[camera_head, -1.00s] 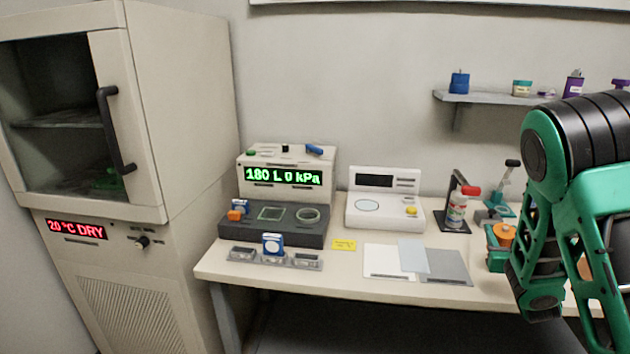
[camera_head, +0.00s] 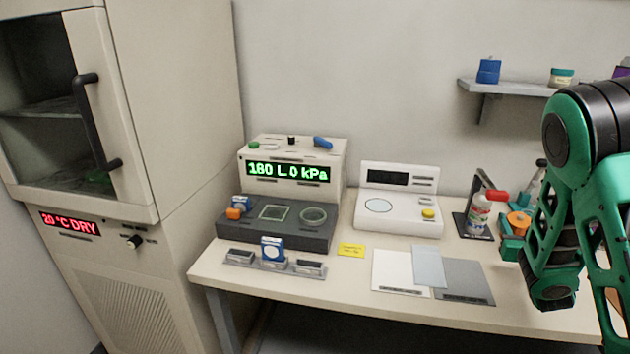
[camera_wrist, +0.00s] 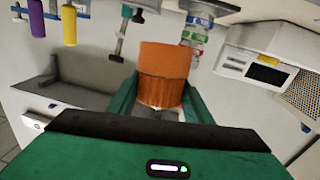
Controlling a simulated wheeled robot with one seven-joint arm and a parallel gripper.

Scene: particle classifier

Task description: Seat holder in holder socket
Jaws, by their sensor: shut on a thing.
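An orange cylinder (camera_wrist: 161,75), which I take to be the holder, stands between the green fingers of my gripper (camera_wrist: 160,98) in the wrist view. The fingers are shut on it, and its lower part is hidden. In the head view the holder (camera_head: 519,222) and my gripper (camera_head: 513,240) show at the right, partly behind my arm. The dark base (camera_head: 255,235) of the instrument with the green display has a square recess (camera_head: 275,212) and a round ring (camera_head: 313,215). I cannot tell which is the holder socket. My gripper is well to the right of both.
A white instrument (camera_head: 398,212) stands right of the dark base. A bottle (camera_head: 478,213) at a dark stand is between it and my gripper. A small rack (camera_head: 240,257) and flat sheets (camera_head: 398,272) lie along the front. A shelf (camera_head: 520,87) hangs at the upper right.

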